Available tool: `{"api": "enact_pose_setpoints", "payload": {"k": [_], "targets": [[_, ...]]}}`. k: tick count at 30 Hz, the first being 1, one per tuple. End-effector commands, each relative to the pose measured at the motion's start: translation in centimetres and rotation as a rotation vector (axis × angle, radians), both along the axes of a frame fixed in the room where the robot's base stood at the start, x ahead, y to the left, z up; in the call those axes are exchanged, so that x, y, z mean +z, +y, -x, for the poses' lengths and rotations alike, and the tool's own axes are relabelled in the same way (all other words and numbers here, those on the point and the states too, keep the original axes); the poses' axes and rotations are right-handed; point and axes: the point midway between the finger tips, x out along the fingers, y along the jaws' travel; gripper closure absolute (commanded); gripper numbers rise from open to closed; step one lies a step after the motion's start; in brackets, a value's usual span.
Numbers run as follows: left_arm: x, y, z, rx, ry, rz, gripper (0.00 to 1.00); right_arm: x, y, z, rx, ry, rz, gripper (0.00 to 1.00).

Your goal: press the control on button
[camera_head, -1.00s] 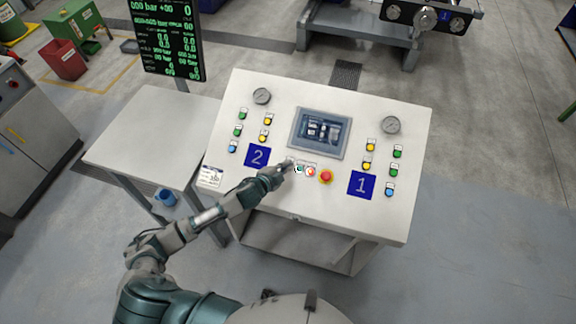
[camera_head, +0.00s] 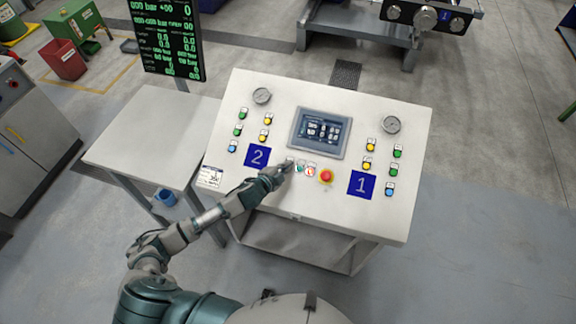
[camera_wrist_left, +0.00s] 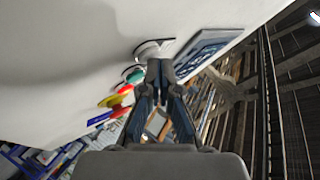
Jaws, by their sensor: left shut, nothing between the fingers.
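The sloped white console (camera_head: 225,135) carries a short row of small controls below its screen. A green button (camera_head: 299,168) and a red-and-white control (camera_head: 310,171) stand left of the red emergency stop (camera_head: 326,176). I cannot read which is labelled control on. My left gripper (camera_head: 287,164) is shut and empty, with its tips at the left end of this row. In the left wrist view the shut fingertips (camera_wrist_left: 160,66) are close to a pale round control (camera_wrist_left: 150,47), with the green one (camera_wrist_left: 134,76) beside them. I cannot tell whether they touch. My right gripper is not in view.
A lit screen (camera_head: 320,132) sits just above the controls. Yellow, green and blue buttons, gauges and blue signs 2 (camera_head: 257,155) and 1 (camera_head: 362,184) flank it. A white side table (camera_head: 150,140) stands left, with a bare top.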

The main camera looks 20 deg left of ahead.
Motion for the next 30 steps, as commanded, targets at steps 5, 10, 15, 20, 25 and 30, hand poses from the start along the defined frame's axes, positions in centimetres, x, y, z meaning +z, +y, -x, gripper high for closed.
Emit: {"api": "enact_pose_setpoints", "payload": {"k": [5,10,15,20,25,30], "targets": [[-0.2,0.0,-0.1,0.000,0.000,0.000,1.00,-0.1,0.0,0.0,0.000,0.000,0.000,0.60],[-0.4,0.0,-0.2,0.000,0.000,0.000,1.00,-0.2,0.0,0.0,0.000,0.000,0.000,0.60],[-0.5,0.0,-0.2,0.000,0.000,0.000,1.00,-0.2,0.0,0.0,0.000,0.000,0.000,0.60],[-0.5,0.0,-0.2,-0.001,0.001,0.000,1.00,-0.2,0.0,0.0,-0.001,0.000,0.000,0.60],[-0.1,0.0,-0.1,0.000,0.001,-0.001,1.00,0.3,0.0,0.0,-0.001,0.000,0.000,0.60],[0.7,0.0,0.3,0.001,0.002,0.000,1.00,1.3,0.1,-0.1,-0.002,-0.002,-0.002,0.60]]}}
